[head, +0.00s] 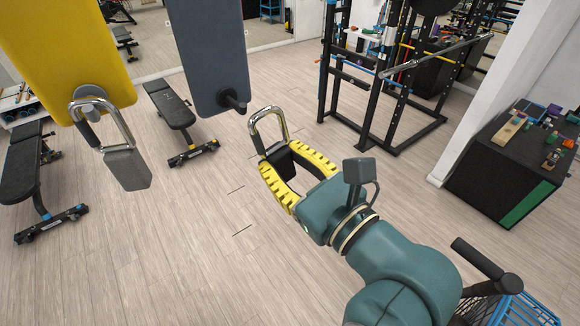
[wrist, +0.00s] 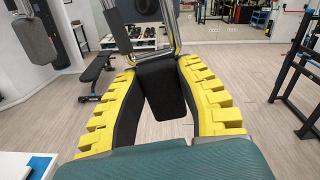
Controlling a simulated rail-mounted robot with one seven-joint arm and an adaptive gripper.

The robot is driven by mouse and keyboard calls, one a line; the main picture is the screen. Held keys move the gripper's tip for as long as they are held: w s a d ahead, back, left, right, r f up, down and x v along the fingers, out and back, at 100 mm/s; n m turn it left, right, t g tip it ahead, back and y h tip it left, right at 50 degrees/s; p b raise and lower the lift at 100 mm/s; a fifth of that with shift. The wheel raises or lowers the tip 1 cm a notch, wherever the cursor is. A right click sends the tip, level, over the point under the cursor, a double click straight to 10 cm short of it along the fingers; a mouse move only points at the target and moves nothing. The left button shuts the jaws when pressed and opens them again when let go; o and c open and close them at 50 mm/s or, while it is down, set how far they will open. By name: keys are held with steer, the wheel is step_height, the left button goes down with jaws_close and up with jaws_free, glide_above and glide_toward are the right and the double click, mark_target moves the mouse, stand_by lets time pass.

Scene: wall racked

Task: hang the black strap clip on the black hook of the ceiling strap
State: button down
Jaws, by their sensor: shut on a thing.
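My gripper (head: 283,158) has its yellow fingers shut on the black strap clip (head: 279,165), whose black body is partly hidden between them. The clip's silver loop (head: 268,122) stands up above the fingers. In the wrist view the black body (wrist: 163,88) sits between the fingers, with the loop rising beyond it. A dark grey-blue ceiling strap (head: 210,55) hangs up and left of the gripper in the head view. A black hook (head: 232,101) sticks out near its lower end. The loop appears right of the hook and apart from it; the depth gap is unclear.
A yellow strap (head: 65,55) hangs at left, with another silver-looped clip (head: 125,165) on its hook. Benches (head: 175,115) stand on the floor behind. A black rack (head: 385,85) and a dark box (head: 510,160) are at right. The floor below the gripper is clear.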

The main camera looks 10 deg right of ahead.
steer(key=shift+r, duration=0.1)
steer(key=shift+w+a+r+p, duration=0.1)
steer(key=shift+w+a+p, duration=0.1)
steer(key=shift+w+p, duration=0.4)
steer(key=shift+w+a+p, duration=0.2)
steer(key=shift+w+p, duration=0.1)
steer(key=shift+w, duration=0.05)
steer(key=shift+w+a+p, duration=0.1)
steer(key=shift+w+p, duration=0.05)
steer(key=shift+p, duration=0.4)
steer(key=shift+w, duration=0.1)
stand_by(0.4)
steer(key=shift+w+a+p, duration=0.2)
steer(key=shift+w+p, duration=0.15)
steer(key=shift+p, duration=0.05)
steer(key=p+x, duration=0.2)
steer(key=x, duration=0.3)
steer(key=shift+p, duration=0.4)
